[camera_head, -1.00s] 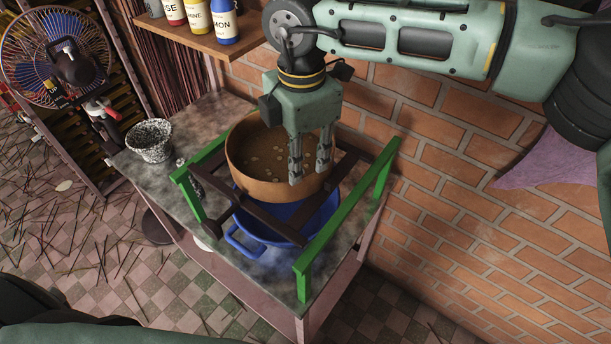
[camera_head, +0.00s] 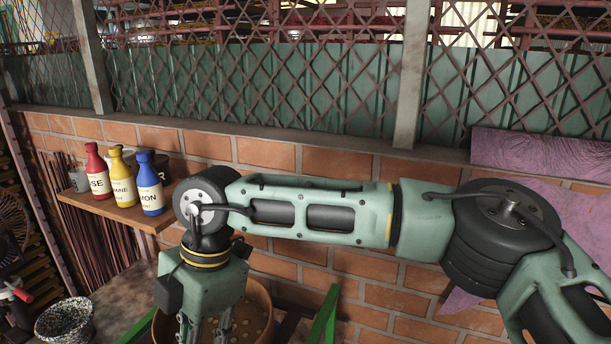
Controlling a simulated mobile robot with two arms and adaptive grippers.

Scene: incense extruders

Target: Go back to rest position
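My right gripper (camera_head: 205,330) hangs down at the bottom of the head view, its arm reaching in from the right. Its fingers stand apart with nothing seen between them. The fingertips are cut off by the lower edge. The gripper is in front of a round brown sieve-like vessel (camera_head: 262,302) with small pale pieces in it. I cannot tell its height over the vessel. My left gripper is not in view.
A wooden shelf (camera_head: 112,212) holds red (camera_head: 96,172), yellow (camera_head: 122,180) and blue (camera_head: 149,186) bottles. A speckled pot (camera_head: 64,322) stands lower left. A green frame bar (camera_head: 322,318) shows at the bottom. A brick wall (camera_head: 300,270) with mesh above closes the back.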

